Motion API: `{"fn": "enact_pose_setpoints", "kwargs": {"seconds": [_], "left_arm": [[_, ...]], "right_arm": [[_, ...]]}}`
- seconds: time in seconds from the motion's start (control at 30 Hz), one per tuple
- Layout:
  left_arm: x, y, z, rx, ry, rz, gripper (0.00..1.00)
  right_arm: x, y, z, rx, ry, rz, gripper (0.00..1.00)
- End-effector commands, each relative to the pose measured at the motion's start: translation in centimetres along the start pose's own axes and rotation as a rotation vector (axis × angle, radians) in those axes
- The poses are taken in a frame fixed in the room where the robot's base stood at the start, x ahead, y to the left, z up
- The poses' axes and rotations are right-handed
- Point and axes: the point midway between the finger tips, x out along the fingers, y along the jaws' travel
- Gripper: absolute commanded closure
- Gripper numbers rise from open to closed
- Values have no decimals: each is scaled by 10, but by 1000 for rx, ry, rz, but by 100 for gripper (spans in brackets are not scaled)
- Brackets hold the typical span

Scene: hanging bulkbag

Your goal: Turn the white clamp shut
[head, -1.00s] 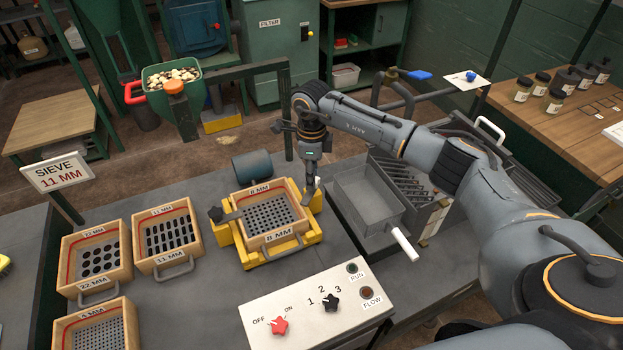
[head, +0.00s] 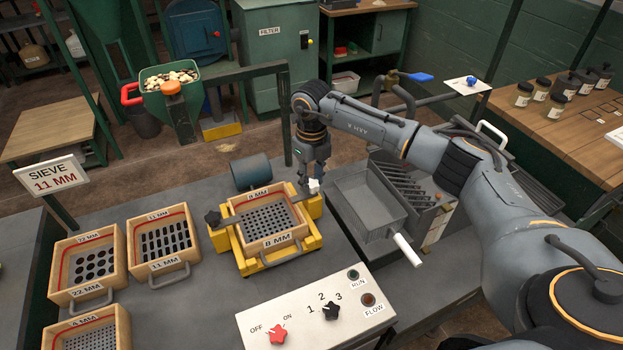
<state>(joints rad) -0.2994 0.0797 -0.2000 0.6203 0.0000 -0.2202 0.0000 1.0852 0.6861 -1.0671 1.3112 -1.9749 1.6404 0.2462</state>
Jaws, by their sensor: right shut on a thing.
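The white clamp (head: 314,186) sits at the right side of the yellow sieve frame (head: 302,246). My right gripper (head: 314,178) is shut on its white knob from above, and the fingers partly hide it. A dark bar reaches from the clamp's side over the top of the 8 MM sieve (head: 270,242) in the frame. A black-knobbed clamp (head: 212,217) is at the frame's left side, with its bar also reaching over the sieve. The two bars look nearly in line. My left gripper is out of view.
Sieves marked 22 MM (head: 88,297) and 11 MM (head: 168,266) stand on the bench at left. A sign (head: 52,174) reads SIEVE 11 MM. A grey tray (head: 365,205) is close on the right. A control box (head: 300,312) stands in front.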

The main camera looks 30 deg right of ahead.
Motion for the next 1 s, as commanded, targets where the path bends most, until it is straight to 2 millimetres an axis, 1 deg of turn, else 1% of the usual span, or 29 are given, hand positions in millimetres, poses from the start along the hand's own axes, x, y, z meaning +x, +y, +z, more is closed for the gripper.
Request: {"fn": "enact_pose_setpoints", "kwargs": {"seconds": [0.57,0.6,0.67,0.7,1.0], "left_arm": [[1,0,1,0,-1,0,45],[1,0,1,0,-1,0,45],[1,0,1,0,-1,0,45],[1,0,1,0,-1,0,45],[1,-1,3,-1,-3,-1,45]], "right_arm": [[1,0,0,30,2,0,99],[1,0,0,30,2,0,60],[0,0,0,30,2,0,48],[0,0,0,30,2,0,45],[-2,0,0,28,0,0,45]]}}
